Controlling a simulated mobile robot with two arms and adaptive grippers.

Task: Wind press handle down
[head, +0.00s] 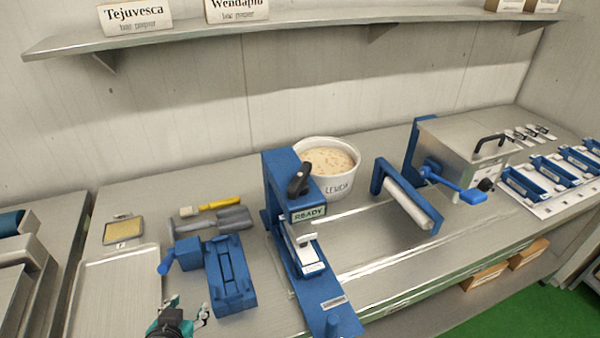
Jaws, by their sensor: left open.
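A blue press (284,205) stands upright in the middle of the bench, with a green "READY" label on its front. Its dark handle (299,179) sits at the top and looks tilted. Under the head is a white and metal piece (309,257) on the blue base (330,318). My left gripper (187,311) is at the bottom edge, open and empty, well to the lower left of the press and apart from it. Only its front part shows. My right gripper is out of view.
A blue fixture with a side knob (228,275) stands between my left gripper and the press. A white tub (328,168) is behind the press. A blue roller frame (405,200) and a metal box (462,150) stand right. An empty tray (115,290) lies left.

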